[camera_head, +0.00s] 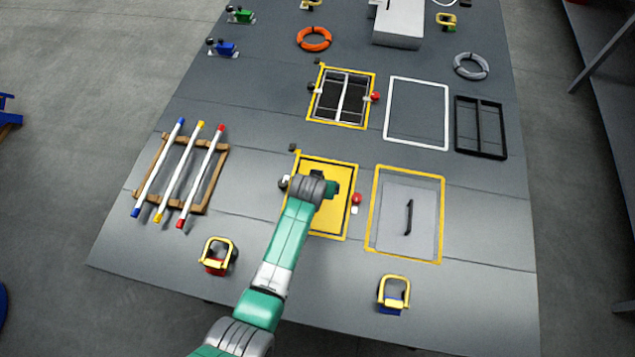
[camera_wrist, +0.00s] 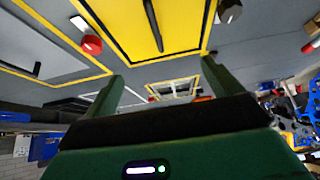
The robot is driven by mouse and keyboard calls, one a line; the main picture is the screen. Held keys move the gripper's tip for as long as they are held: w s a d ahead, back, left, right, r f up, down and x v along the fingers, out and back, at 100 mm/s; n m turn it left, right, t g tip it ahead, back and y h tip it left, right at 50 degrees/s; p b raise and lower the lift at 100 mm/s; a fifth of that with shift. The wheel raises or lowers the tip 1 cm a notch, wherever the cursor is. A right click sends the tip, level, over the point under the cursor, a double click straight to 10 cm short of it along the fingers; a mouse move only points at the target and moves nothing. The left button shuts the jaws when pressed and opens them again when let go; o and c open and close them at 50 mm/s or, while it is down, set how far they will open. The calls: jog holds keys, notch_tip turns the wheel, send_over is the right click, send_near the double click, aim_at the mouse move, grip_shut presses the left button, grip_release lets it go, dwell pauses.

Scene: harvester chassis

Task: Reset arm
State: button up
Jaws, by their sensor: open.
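My green arm reaches up from the bottom of the head view, and my gripper (camera_head: 332,188) is over the yellow panel (camera_head: 322,222) in the middle of the deck. In the wrist view my gripper (camera_wrist: 163,85) shows two green fingers spread apart with nothing between them. The yellow panel (camera_wrist: 185,22) with its dark bar handle (camera_wrist: 153,25) fills the top of that view. The gap between fingers and panel is hard to judge.
A red knob (camera_head: 356,198) sits at the panel's right edge. A grey cover (camera_head: 393,220) with a dark handle lies to the right. A wooden rack (camera_head: 210,180) with coloured-tip rods is at left. Yellow-handled blocks (camera_head: 217,256) (camera_head: 394,294) stand in front. An open yellow-framed hatch (camera_head: 325,118) lies behind.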

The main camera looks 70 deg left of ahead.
jog(key=shift+f, duration=0.1)
dwell(0.7)
